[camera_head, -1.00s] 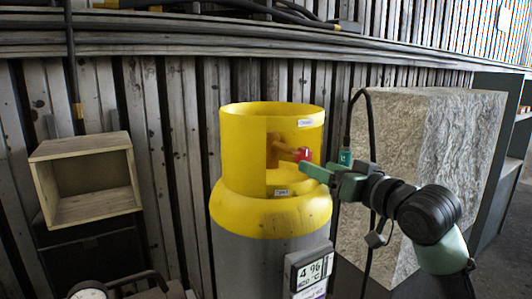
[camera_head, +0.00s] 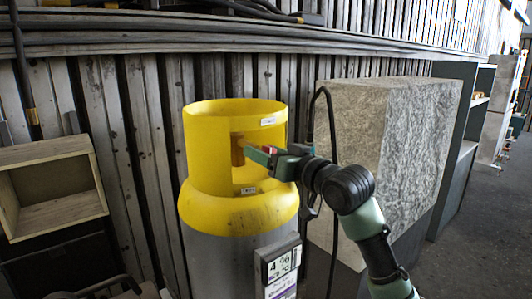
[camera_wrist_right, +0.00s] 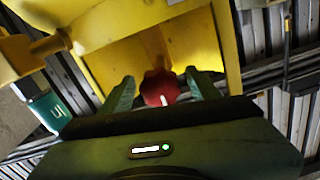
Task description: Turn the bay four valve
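The gas cylinder (camera_head: 210,255) is grey with a yellow collar (camera_head: 207,140) that has an opening facing me. A brass-coloured valve body (camera_head: 238,150) shows inside the opening. The red valve knob (camera_wrist_right: 160,88) sits between the fingers of my right gripper (camera_wrist_right: 160,92) in the right wrist view. Those fingers are open, one on each side of the knob, with narrow gaps showing. In the head view the right gripper (camera_head: 257,155) reaches into the collar opening from the right and hides most of the knob. My left gripper is not in view.
A grey stone-like block (camera_head: 375,130) stands right of the cylinder, with a dark cable (camera_head: 332,130) in front. An open wooden box (camera_head: 60,220) is at left. A display panel (camera_head: 278,268) is on the cylinder's front. A teal tag (camera_wrist_right: 48,108) hangs near the gripper.

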